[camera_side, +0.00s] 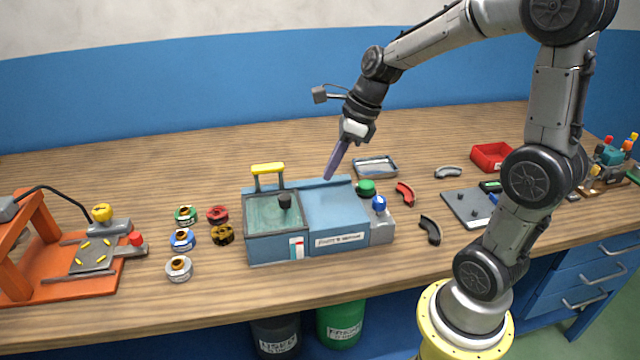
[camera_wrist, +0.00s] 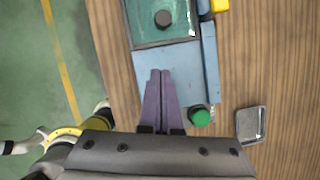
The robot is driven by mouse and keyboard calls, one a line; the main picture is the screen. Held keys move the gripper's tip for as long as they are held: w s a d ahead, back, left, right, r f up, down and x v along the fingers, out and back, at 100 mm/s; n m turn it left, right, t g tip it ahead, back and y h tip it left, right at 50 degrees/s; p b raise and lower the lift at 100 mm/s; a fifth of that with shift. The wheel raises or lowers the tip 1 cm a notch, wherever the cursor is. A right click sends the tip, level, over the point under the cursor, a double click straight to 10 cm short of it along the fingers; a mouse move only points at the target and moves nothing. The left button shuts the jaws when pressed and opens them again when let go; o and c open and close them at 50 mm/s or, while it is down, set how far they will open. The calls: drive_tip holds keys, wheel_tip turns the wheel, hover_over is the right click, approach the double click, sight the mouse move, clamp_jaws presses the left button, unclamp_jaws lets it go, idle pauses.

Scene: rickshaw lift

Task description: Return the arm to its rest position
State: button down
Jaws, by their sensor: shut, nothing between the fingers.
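My gripper (camera_side: 331,172) hangs above the right part of the blue machine (camera_side: 338,211), its purple fingers pointing down and slightly left. In the wrist view the two purple fingers (camera_wrist: 160,76) lie together with nothing between them, over the machine's flat blue top (camera_wrist: 185,62). The arm is raised and stretched out over the bench from its yellow-ringed base at the lower right. Whether the fingertips touch the machine cannot be told.
The machine has a yellow handle (camera_side: 268,168), a green knob (camera_side: 366,187) and a blue knob (camera_side: 379,203). A metal tray (camera_side: 376,167), red bin (camera_side: 491,157) and curved pieces (camera_side: 430,230) lie right. Several coloured rings (camera_side: 182,239) and an orange press (camera_side: 45,245) stand left.

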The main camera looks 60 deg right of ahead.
drive_tip(key=s+a+r+n+t, duration=0.1)
drive_tip(key=s+a+r+n, duration=0.6)
drive_tip(key=r, duration=0.1)
drive_tip(key=s+f+n+h, duration=0.1)
drive_tip(key=s+n, duration=0.3)
drive_tip(key=n, duration=0.7)
drive_tip(key=s+f+n+h, duration=0.1)
drive_tip(key=s+n, duration=0.4)
drive_tip(key=n, duration=0.7)
drive_tip(key=shift+s+f+t, duration=0.3)
drive_tip(key=shift+f+t, duration=0.1)
drive_tip(key=shift+f, duration=0.45)
